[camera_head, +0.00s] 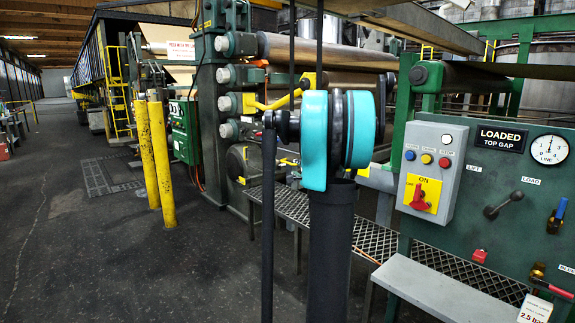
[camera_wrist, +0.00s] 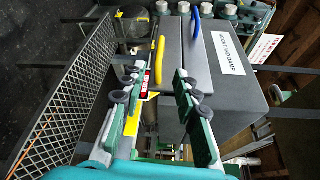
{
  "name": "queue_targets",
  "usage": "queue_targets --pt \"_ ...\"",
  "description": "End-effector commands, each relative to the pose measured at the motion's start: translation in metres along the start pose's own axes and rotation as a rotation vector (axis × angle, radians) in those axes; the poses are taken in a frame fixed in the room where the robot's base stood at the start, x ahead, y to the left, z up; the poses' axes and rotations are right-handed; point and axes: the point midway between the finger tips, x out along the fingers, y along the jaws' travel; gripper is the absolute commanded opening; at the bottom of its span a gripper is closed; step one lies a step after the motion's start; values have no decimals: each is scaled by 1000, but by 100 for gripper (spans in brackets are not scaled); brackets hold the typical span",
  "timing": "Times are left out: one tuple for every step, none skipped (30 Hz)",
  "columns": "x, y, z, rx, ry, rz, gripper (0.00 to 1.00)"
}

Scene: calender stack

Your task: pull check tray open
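In the wrist view, a grey metal box (camera_wrist: 228,95) bears a white label reading "WEIGHT AND DAMP". A blue handle (camera_wrist: 195,20) is on its face near the top. A yellow bar-like handle (camera_wrist: 157,62) shows left of it. I cannot tell for sure which part is the check tray; no open tray shows. My gripper (camera_wrist: 157,82) has its two green fingers with dark pads spread wide, with nothing held between them. The yellow handle appears beyond the gap between the fingers; no contact shows. The gripper and this box cannot be made out in the head view.
A mesh walkway (camera_head: 290,205) runs behind my turquoise arm and also shows in the wrist view (camera_wrist: 65,90). A green panel (camera_head: 465,240) carries a switch box (camera_head: 430,165) and a gauge (camera_head: 549,149). Yellow posts (camera_head: 154,155) stand left. The left floor is free.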

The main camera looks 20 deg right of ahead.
Motion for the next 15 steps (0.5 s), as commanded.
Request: queue_targets --pt "11 0 1 -1 -3 1 31" --pt "17 0 1 -1 -3 1 31" --pt "25 0 1 -1 -3 1 31" --pt "31 1 1 -1 -3 1 31" --pt "37 1 1 0 -3 1 31" --pt "45 0 1 0 -3 1 31" --pt "51 1 1 0 -3 1 31" --pt "57 1 2 0 -3 1 31" --pt "65 1 2 0 -3 1 31" --pt "70 0 1 0 -3 1 31" --pt "76 0 1 -1 -3 1 31" --pt "83 0 1 -1 -3 1 31" --pt "88 1 2 -1 -3 1 31" --pt "92 1 2 -2 -3 1 31" --pt "97 1 2 -2 -3 1 31"
